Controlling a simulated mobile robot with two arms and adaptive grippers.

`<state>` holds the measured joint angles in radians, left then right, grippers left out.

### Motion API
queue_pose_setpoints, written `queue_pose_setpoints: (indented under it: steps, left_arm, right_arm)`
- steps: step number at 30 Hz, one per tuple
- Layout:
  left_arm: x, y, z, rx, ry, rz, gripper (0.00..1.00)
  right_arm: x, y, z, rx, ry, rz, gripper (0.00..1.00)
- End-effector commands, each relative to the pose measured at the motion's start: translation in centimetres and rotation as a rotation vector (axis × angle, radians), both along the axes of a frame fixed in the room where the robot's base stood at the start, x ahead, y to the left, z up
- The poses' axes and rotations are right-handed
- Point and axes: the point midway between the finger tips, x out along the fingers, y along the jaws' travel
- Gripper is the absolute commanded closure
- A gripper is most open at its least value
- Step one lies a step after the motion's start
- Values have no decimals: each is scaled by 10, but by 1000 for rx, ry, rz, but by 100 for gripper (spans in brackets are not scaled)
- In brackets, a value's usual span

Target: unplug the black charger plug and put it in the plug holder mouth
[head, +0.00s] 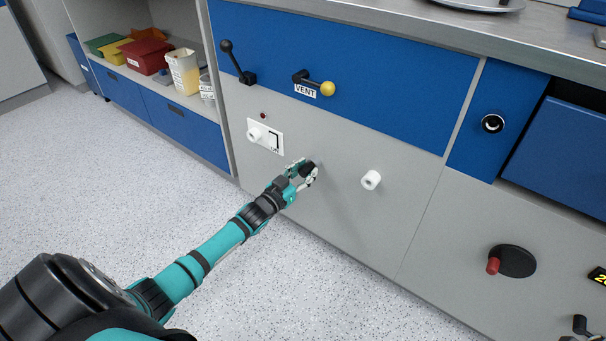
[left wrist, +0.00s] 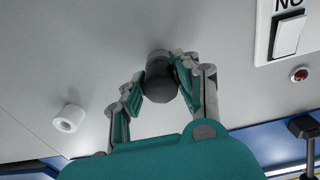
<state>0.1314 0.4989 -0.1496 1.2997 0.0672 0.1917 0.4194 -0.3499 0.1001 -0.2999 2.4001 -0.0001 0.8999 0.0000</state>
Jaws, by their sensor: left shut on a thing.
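My left gripper (head: 306,172) is shut on the black plug (head: 307,168) in front of the grey panel. In the left wrist view the dark rounded plug (left wrist: 160,82) sits between both fingers of the left gripper (left wrist: 155,88). I cannot tell whether its far end touches the panel. A white round mouth (head: 371,180), likely the plug holder, sticks out of the panel to the right of the gripper; it also shows in the left wrist view (left wrist: 68,118). My right gripper is not in view.
A white switch plate (head: 265,136) with a white round knob-like part is left of the gripper. Above are a black lever (head: 235,62) and a yellow-knobbed VENT handle (head: 315,84). A red-handled crank (head: 510,261) is at right. Floor in front is clear.

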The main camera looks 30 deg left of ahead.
Motion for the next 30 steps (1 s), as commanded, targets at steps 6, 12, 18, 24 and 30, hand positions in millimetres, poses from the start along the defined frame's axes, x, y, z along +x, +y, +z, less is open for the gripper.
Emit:
queue_pose_setpoints:
  steps: [6,12,18,24,30]
  left_arm:
    - [6,0,0,0,0,0,67]
    - [5,0,0,0,0,0,43]
    - [5,0,0,0,0,0,43]
    - [-7,0,-2,-1,2,-1,43]
    - [-47,3,-2,-1,3,-1,43]
  right_arm:
    - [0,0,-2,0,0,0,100]
    - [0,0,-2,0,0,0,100]
    - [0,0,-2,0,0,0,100]
    - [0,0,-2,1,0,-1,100]
    - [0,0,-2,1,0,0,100]
